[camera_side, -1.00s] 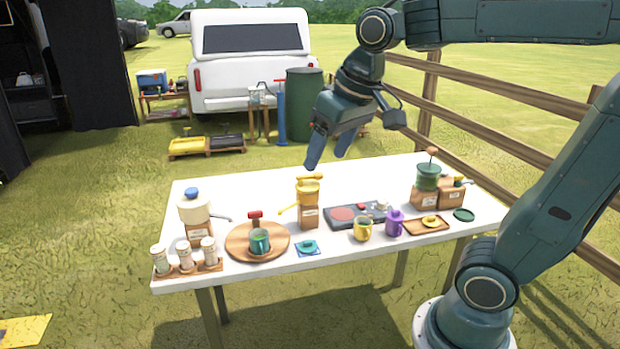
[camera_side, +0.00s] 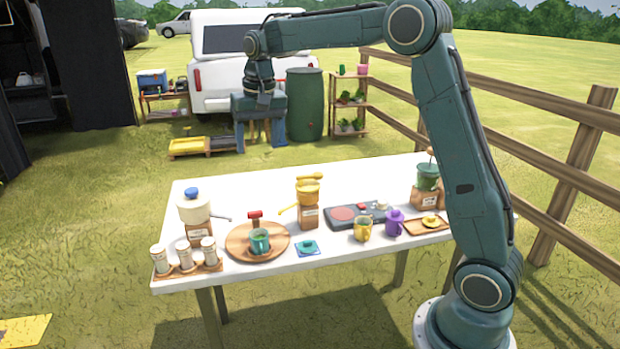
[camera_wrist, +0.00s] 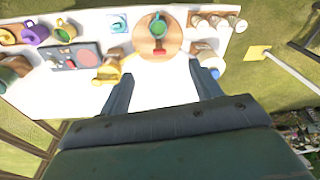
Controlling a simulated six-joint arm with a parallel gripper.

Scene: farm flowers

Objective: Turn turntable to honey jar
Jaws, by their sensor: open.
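The round wooden turntable (camera_side: 279,241) lies at the left-middle of the white table, with a green mug (camera_side: 259,242) on its front part and a red handle-like piece (camera_side: 255,215) at its back edge. The turntable also shows in the wrist view (camera_wrist: 174,38), with the red piece (camera_wrist: 160,51) on the side nearer my fingers. No honey jar is clearly identifiable; a yellow pot (camera_side: 308,193) with a side handle stands on a wooden block right of the turntable. My gripper (camera_side: 259,140) is open and empty, pointing down, above and behind the turntable. Its fingers show in the wrist view (camera_wrist: 161,85).
A cream pot with a blue knob (camera_side: 195,211) and a rack of several shakers (camera_side: 186,266) stand left of the turntable.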

